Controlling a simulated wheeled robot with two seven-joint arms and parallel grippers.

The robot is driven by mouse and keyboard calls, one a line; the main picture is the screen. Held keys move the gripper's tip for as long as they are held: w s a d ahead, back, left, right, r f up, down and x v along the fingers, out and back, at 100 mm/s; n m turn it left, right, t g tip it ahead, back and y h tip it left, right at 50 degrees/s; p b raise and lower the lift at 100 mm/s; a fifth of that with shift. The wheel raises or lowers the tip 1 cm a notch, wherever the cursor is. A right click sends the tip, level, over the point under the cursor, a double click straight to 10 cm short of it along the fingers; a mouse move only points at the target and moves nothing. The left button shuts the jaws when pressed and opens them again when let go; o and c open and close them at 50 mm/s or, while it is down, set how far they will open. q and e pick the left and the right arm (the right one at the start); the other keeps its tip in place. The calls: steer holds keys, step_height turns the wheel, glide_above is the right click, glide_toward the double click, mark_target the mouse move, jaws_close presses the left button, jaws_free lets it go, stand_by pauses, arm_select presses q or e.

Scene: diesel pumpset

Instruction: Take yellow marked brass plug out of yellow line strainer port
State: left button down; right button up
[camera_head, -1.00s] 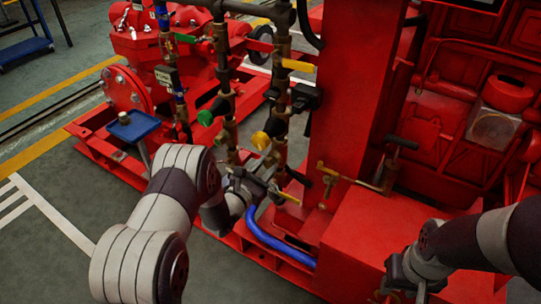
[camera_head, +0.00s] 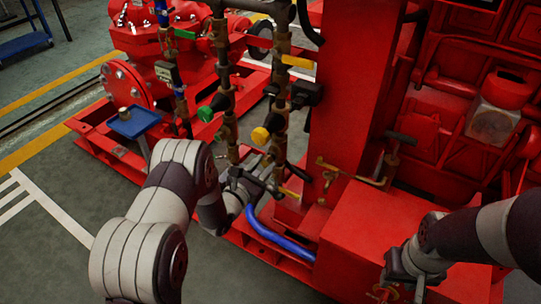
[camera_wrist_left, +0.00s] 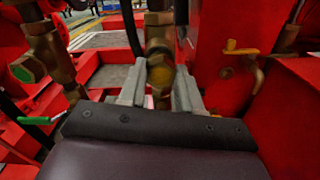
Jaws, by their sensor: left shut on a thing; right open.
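My left gripper (camera_head: 264,178) is at the lower part of the yellow line in the head view, among brass fittings. In the head view the plug is hidden by my gripper. My right gripper (camera_head: 402,290) is open and empty at the lower right, over the red box.
A green marked strainer plug (camera_wrist_left: 24,70) is on the neighbouring line at left. A blue tray (camera_head: 146,122) on a stand holds a small brass piece. A yellow handle (camera_head: 290,195), a blue hose (camera_head: 270,238) and a red post (camera_head: 345,90) crowd my left gripper.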

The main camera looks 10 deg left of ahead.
arm_select(q)
steer(key=shift+s, duration=0.15)
stand_by(0.3)
steer(key=shift+p+v, duration=0.8)
steer(key=shift+v, duration=0.55)
steer(key=shift+p+v, duration=0.45)
steer(key=shift+v, duration=0.75)
